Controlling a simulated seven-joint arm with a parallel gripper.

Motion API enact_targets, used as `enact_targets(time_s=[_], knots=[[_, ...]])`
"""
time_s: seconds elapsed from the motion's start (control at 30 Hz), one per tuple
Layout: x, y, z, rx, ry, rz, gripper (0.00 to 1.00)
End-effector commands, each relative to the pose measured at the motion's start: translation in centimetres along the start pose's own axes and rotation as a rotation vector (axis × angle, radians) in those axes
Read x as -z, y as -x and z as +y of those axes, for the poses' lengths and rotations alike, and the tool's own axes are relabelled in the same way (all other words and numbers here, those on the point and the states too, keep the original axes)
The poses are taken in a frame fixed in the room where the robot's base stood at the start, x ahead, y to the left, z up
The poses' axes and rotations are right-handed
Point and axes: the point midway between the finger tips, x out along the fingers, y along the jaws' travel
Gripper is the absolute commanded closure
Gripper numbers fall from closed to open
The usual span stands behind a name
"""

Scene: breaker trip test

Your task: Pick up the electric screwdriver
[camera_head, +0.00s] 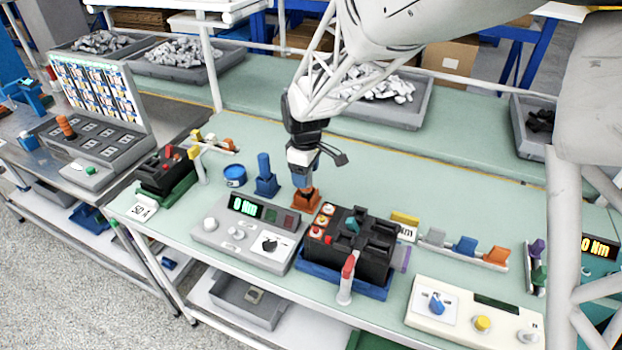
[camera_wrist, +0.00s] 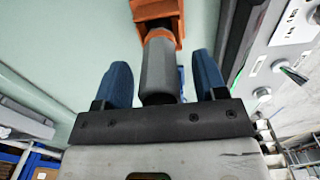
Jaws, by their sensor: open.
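A grey cylindrical tool, which looks like the electric screwdriver (camera_wrist: 158,72), stands in an orange holder (camera_wrist: 157,12). In the head view the orange holder (camera_head: 306,200) sits on the green bench, and my gripper hides most of the tool. My gripper (camera_head: 304,174) is directly above the holder, pointing down. In the wrist view the blue fingers of my gripper (camera_wrist: 161,66) are open, one on each side of the grey body, with gaps visible on both sides.
A blue tool in a blue holder (camera_head: 265,178) stands just left. A grey control box (camera_head: 245,232) with a green display and a black breaker in a blue tray (camera_head: 345,282) are close in front. Grey parts bins (camera_head: 400,113) line the back. Bare bench lies behind the holder.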

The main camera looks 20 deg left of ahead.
Motion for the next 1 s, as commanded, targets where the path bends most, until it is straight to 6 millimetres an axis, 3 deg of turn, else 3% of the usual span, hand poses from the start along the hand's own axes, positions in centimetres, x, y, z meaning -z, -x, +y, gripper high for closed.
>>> enact_targets(time_s=[0.4, 0.77, 1.0], knots=[[0.0, 0.05, 0.01, 0.0, 0.0, 0.0, 0.35], [0.02, 0.11, 0.03, -0.001, 0.0, 0.001, 0.88], [0.02, 0.16, 0.03, -0.001, 0.0, 0.001, 0.88]])
